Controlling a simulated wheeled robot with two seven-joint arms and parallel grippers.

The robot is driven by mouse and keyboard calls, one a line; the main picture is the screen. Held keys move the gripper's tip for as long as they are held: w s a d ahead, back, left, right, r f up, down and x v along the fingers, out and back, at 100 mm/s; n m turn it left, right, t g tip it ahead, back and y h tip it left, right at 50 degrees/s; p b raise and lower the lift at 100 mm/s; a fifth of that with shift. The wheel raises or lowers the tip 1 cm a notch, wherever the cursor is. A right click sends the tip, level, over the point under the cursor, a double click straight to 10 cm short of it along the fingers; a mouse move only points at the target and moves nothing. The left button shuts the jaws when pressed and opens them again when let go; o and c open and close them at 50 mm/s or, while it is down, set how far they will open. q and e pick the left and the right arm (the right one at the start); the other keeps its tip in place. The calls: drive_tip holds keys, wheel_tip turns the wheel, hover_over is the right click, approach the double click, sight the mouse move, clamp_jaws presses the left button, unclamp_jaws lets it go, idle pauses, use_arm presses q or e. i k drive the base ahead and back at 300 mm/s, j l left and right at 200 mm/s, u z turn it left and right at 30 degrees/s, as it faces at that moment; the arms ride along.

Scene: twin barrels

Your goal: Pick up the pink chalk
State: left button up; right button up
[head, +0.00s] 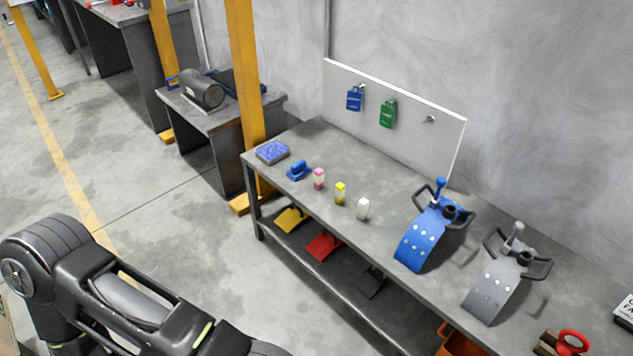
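The pink chalk (319,178) stands upright on the grey workbench (385,185), near its front edge towards the left end. It is small, with a pink top and a paler lower part. A yellow chalk (340,193) and a white chalk (362,208) stand to its right in a row, apart from it. One of my arms comes in at the lower left, well away from the chalk. Neither gripper shows in the head view.
A blue box (272,152) sits at the bench's left end. A blue curved fixture (432,230) and a grey one (505,275) stand to the right. A white board (395,105) with blue and green tags rises behind. A yellow post (245,90) stands by the left end.

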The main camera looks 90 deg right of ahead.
sight(318, 173)
drive_tip(key=l+z, duration=0.15)
drive_tip(key=z, duration=2.75)
drive_tip(key=u, duration=1.35)
drive_tip(key=i+l, duration=0.7)
drive_tip(key=l, duration=0.25)
drive_tip(key=i+l, duration=0.35)
drive_tip(key=l, duration=0.1)
